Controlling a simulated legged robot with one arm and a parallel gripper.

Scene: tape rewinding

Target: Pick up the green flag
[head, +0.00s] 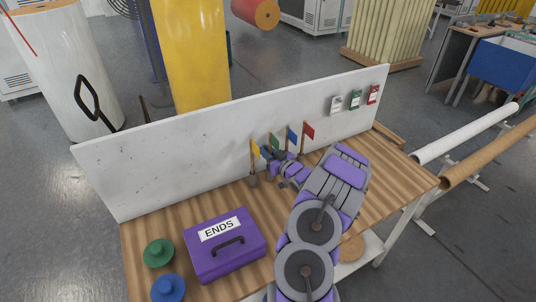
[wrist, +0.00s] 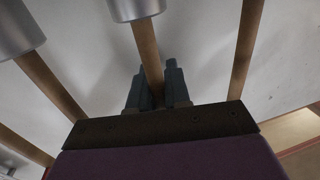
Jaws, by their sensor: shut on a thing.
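The green flag (head: 274,143) stands upright on a wooden pole at the white back panel, between the yellow flag (head: 255,149) and the blue flag (head: 292,138). My gripper (head: 268,154) reaches in just below the green cloth. In the wrist view, my gripper's dark fingers (wrist: 157,88) are shut around a wooden pole (wrist: 148,55), which appears to be the green flag's. A grey metal cylinder (wrist: 136,8) is at that pole's end. The cloth is out of the wrist view.
The red flag (head: 307,131) stands to the right. Neighbouring poles are close on both sides in the wrist view. The white panel (head: 180,145) rises behind.

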